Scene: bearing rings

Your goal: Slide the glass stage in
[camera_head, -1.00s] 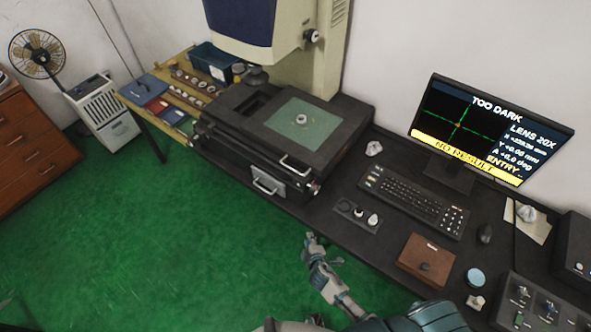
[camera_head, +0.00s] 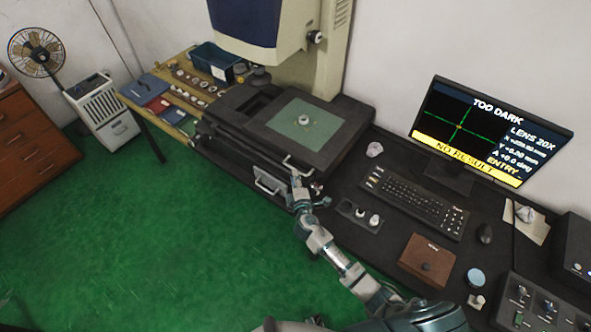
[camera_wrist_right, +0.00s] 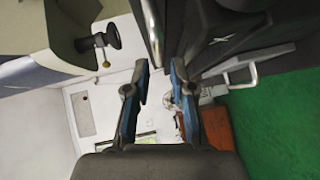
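The glass stage (camera_head: 288,121) is a dark plate with a green glass window on the measuring machine's base. A small pale ring (camera_head: 303,120) lies on the glass. A metal handle (camera_head: 298,165) sits at the stage's front right edge, with another handle (camera_head: 266,187) lower on the front. My right gripper (camera_head: 297,182) is just in front of the upper handle, apparently empty. In the right wrist view its two fingers (camera_wrist_right: 160,82) are apart with nothing between them, and a pale handle (camera_wrist_right: 240,73) lies to their right. My left gripper is out of view.
The monitor (camera_head: 490,130) reads "TOO DARK" and "NO RESULT". A keyboard (camera_head: 414,202), a knob panel (camera_head: 357,216) and a brown box (camera_head: 427,260) lie on the desk right of my right arm. A side bench (camera_head: 185,92) holds rings and trays.

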